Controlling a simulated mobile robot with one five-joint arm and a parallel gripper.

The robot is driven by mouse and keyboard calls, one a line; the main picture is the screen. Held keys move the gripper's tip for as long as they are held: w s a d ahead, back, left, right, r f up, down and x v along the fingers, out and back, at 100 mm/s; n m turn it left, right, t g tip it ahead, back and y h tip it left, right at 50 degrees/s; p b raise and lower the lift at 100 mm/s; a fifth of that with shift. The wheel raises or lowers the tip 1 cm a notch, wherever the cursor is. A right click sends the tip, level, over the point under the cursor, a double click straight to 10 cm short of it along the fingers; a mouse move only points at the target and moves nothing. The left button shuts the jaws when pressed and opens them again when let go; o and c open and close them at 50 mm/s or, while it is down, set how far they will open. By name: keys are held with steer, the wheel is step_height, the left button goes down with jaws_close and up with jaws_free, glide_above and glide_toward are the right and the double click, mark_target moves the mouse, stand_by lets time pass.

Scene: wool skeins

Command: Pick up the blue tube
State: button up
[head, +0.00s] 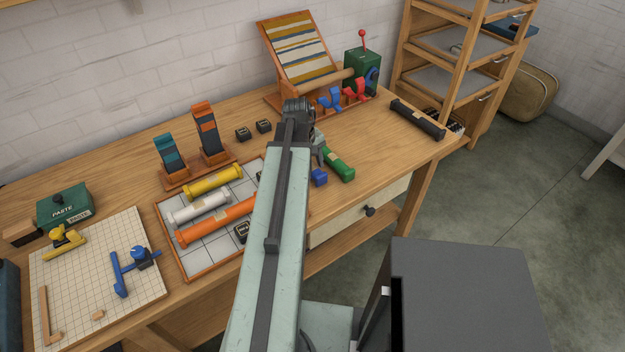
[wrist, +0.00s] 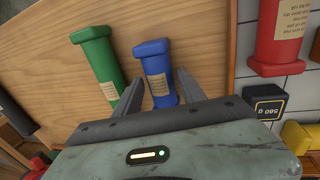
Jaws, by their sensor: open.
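The blue tube (wrist: 158,62) lies on the wooden tabletop in the wrist view, with a cream label on its side. My open gripper (wrist: 160,78) has one finger on each side of the tube's lower part in the picture; I cannot tell whether either finger touches it. In the head view only one end of the blue tube (head: 319,178) shows, just right of my arm, which hides the rest. The gripper's fingers are mostly hidden there too.
A green tube (wrist: 98,55) lies close left of the blue one; it also shows in the head view (head: 338,163). The tiled tray (head: 172,222) holds yellow, white and orange tubes (head: 217,220). A black weight (wrist: 264,102) sits at right. A black tube (head: 417,119) lies far right.

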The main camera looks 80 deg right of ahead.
mark_target(312, 167)
steer(key=shift+s+d+f, duration=0.1)
steer(key=shift+f, duration=0.6)
steer(key=shift+r, duration=0.2)
jaws_close()
step_height(312, 167, up, 10)
steer(key=p, duration=1)
steer(key=shift+r, duration=0.15)
